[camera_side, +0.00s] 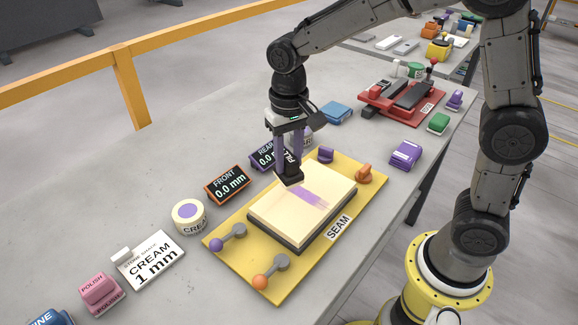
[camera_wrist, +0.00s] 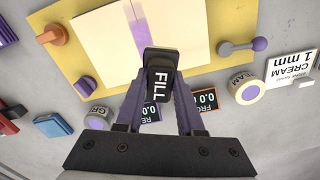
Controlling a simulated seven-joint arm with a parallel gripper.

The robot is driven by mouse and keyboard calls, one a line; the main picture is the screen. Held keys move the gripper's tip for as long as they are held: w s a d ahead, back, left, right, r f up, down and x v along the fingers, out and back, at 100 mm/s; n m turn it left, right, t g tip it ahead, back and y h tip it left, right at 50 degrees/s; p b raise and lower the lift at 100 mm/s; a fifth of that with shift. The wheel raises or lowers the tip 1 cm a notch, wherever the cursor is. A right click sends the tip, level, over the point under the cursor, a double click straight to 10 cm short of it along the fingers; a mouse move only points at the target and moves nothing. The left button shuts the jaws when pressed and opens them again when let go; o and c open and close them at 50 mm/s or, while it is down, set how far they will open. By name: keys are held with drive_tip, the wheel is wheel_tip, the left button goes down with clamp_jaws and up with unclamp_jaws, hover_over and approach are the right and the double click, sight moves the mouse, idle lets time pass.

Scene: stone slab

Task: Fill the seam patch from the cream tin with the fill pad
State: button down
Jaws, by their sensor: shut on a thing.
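My gripper (camera_side: 287,156) is shut on the fill pad (camera_side: 290,177), a black block marked FILL; the pad also shows in the wrist view (camera_wrist: 159,82). The pad is at the far edge of the cream slab (camera_side: 325,222), low over it; whether it touches is unclear. A purple streak, the seam patch (camera_side: 306,198), runs from near the pad across part of the slab top. The slab's seam shows in the wrist view (camera_wrist: 138,25). The cream tin (camera_side: 189,215), round with a purple centre, stands left of the yellow board; it also shows in the wrist view (camera_wrist: 249,92).
The yellow board (camera_side: 225,262) carries purple and orange clamps around the slab. The FRONT display (camera_side: 228,185) reads 0.0 mm; the REAR display (camera_side: 264,158) is partly hidden. A CREAM 1 mm card (camera_side: 150,262) and pink POLISH block (camera_side: 100,293) lie front left. A red fixture (camera_side: 400,100) stands behind.

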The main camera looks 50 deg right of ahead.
sight(289, 157)
drive_tip(key=shift+r, duration=0.65)
drive_tip(key=shift+r, duration=0.1)
drive_tip(key=shift+r, duration=1.4)
